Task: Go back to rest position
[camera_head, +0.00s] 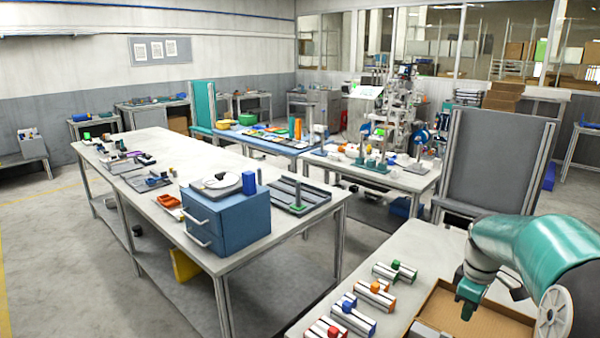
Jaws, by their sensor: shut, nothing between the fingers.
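My gripper (467,302) is at the lower right, on the end of my teal arm (540,245). It points down and its fingers are shut with nothing held. It is over the left part of an open cardboard box (487,318) on the near table (408,250). The height between the fingertips and the box is hard to judge. The box is partly hidden by my arm, and the picture's lower edge cuts it off.
Several silver cylinders with coloured knobs (352,316) lie left of the box. A grey panel (497,160) stands behind my arm. Floor is free at far left.

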